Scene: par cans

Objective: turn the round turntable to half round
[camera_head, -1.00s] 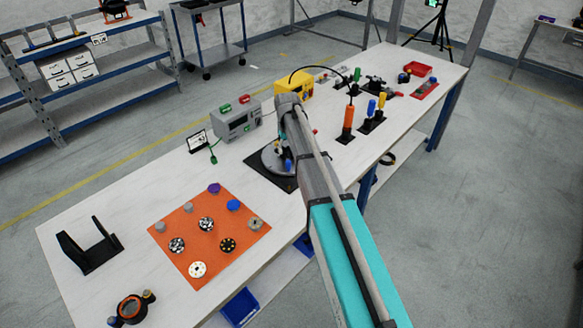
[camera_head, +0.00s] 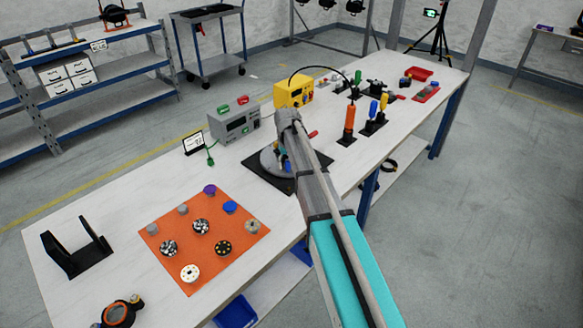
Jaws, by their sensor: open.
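The round turntable (camera_head: 269,161) is a grey disc on a square black base plate (camera_head: 256,177), at the middle of the bench. My arm crosses in front of it and hides its right part. My gripper (camera_head: 283,164) is over the turntable, mostly hidden behind my own arm, with only small parts showing. It is open. I cannot tell whether its fingers touch the disc or anything on it. Small blue and pale bits show at the disc beside my arm. The turn angle of the disc cannot be read.
A grey instrument box (camera_head: 234,122) and a yellow box (camera_head: 293,92) with a black cable stand behind the turntable. An orange mat (camera_head: 180,262) with several round parts lies front left. An orange-handled tool (camera_head: 349,125) stands to the right. Bare bench shows between mat and turntable.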

